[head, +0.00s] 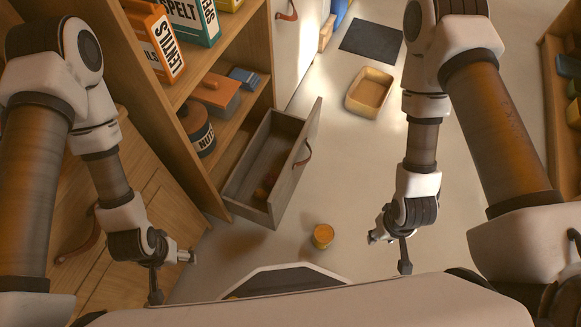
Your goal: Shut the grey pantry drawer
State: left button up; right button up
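The grey drawer (292,178) is pulled out low from the wooden pantry shelf unit (232,50). A brown leather pull (304,152) is on its front, which faces right. Small brownish round things (266,184) lie inside. My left gripper (174,277) is open and empty, nearer to me and left of the drawer. My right gripper (389,252) is open and empty, right of the drawer and apart from it.
A tan bin (370,91) and a dark mat (371,40) lie farther back. Wooden cabinet fronts (140,225) are at left.

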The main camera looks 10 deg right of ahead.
aim_at(278, 132)
jog(key=k+l+u, duration=0.25)
jog(key=l+u, duration=0.25)
jog(key=l, duration=0.25)
jog(key=k+l+u, duration=0.25)
